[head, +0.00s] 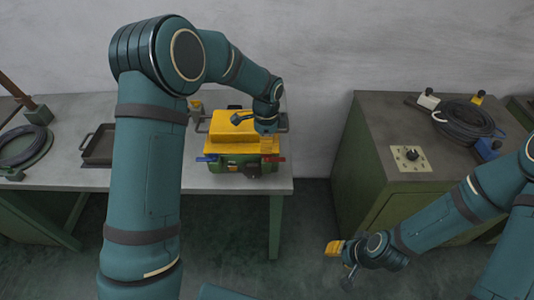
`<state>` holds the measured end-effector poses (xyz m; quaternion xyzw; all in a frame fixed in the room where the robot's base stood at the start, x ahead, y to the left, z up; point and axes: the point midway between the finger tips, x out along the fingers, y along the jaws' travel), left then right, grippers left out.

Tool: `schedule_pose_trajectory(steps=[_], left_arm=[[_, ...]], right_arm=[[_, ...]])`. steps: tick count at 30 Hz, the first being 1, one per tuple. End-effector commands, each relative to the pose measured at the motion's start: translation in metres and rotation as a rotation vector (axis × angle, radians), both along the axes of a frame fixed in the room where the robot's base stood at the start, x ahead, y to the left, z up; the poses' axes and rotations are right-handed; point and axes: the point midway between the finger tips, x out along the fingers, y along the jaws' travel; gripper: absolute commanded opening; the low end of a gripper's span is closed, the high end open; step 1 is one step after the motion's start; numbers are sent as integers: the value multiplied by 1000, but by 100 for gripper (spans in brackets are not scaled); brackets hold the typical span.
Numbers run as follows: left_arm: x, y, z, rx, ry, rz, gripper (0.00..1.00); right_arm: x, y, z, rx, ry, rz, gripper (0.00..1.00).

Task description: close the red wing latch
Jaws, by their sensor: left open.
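A machine box with a yellow lid (228,135) and a green body (228,166) sits on the grey table. The red wing latch (275,158) is a small red piece at the box's front right corner. It sticks out to the right, and its exact position is too small to tell. My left gripper (267,148) is above the right end of the box, pointing down, open, close to the red latch. Its yellow fingertips blend with the lid, so contact cannot be told. My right gripper (335,248) hangs low over the floor, away from the box; its jaw state is unclear.
A blue latch (206,158) sticks out at the box's left. A dark tray (98,146) and a cable coil (22,146) lie further left on the table. A green cabinet (375,160) with a black cable coil (462,118) stands right, across a floor gap.

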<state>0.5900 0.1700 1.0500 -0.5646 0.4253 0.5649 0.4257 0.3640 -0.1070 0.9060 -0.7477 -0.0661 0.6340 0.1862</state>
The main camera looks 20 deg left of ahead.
Motion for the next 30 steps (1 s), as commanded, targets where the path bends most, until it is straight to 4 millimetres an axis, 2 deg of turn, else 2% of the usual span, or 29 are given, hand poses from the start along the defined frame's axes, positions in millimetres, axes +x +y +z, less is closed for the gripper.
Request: schedule_pose_trajectory(steps=[3, 9, 15, 23, 24, 26, 30], left_arm=[[-1, 0, -23, 1, 4, 0, 34], [0, 0, -48, 0, 1, 0, 34], [0, 0, -56, 0, 0, 1, 34], [0, 0, -57, -1, 0, 1, 34], [0, 0, -57, -1, 0, 1, 20], [0, 0, -57, -1, 0, 1, 0], [0, 0, -57, -1, 0, 1, 0]], right_arm=[[0, 0, 1, 0, 0, 0, 34], [0, 0, 1, 0, 0, 0, 34], [0, 0, 1, 0, 0, 0, 34], [0, 0, 1, 0, 0, 0, 34], [0, 0, 1, 0, 0, 0, 34], [0, 0, 1, 0, 0, 0, 34], [0, 0, 1, 0, 0, 0, 34]])
